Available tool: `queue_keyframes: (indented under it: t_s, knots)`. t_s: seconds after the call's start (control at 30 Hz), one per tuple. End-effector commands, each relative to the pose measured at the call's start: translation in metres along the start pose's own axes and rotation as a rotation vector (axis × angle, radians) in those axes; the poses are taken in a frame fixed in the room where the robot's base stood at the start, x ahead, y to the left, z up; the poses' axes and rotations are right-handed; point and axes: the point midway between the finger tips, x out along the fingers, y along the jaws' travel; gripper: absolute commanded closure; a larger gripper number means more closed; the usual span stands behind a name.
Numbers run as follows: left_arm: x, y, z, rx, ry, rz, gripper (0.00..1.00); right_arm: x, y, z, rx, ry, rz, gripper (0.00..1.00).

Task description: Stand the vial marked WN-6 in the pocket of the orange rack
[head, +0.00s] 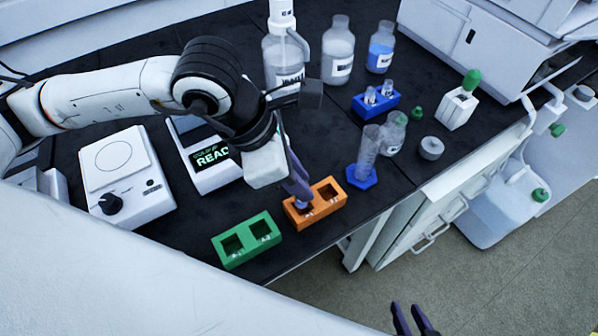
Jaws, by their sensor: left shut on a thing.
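The orange rack (337,204) lies near the front edge of the black bench and has two pockets. My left gripper (301,197) comes down from above, with its purple fingers at the rack's left pocket. It is shut on a small vial, mostly hidden by the fingers; no WN-6 mark can be read, and I cannot tell how deep it sits in the pocket. The right pocket looks empty. My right gripper (411,318) shows only its fingertips at the bottom edge, apart and empty, over the floor.
A green rack (247,239) with two empty-looking pockets stands left of the orange one. A blue-based cylinder (366,155) stands close on the right. A blue rack (376,103) with small vials, several bottles and a grey cap (431,148) are farther back.

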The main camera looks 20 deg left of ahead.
Motion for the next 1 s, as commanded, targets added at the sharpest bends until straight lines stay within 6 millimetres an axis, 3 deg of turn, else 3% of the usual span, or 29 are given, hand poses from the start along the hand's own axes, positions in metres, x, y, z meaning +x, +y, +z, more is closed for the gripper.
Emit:
queue_keyframes:
  t_s: [0.27,1.0]
  knots:
    - [0.0032,0.0003,-0.0012,0.0,-0.001,0.001,1.0,0.0022,-0.0007,-0.0071,-0.004,0.012,-0.002,0.73]
    - [0.0023,-0.0003,0.0012,0.001,-0.001,0.0,1.0,0.0069,0.0014,0.0012,0.001,0.006,0.002,0.73]
